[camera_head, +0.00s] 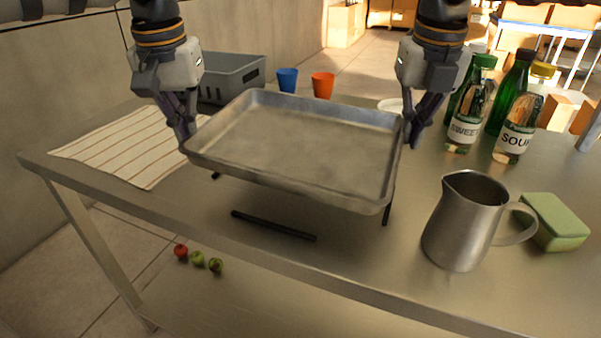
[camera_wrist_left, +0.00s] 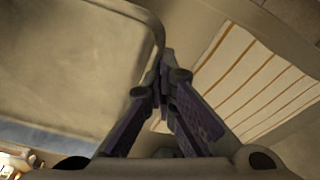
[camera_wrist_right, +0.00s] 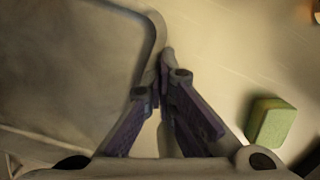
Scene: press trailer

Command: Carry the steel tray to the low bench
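The steel tray (camera_head: 300,140) is a shallow, empty rectangular pan with a raised rim. It is held up over the table, above dark bars. My left gripper (camera_head: 184,132) is shut on its left rim; the tray also fills the left side of the left wrist view (camera_wrist_left: 70,70). My right gripper (camera_head: 413,132) is shut on its right rim, and the tray shows in the right wrist view (camera_wrist_right: 70,60). I cannot tell for sure which thing is the low bench; a pale-topped table with blue legs (camera_head: 545,30) stands far back right.
The metal table (camera_head: 150,215) carries a striped cloth (camera_head: 130,148), a grey crate (camera_head: 232,78), blue (camera_head: 287,79) and orange (camera_head: 323,84) cups, green bottles (camera_head: 515,130), a steel jug (camera_head: 462,220) and a green sponge (camera_head: 555,222). A dark bar (camera_head: 272,225) lies below the tray.

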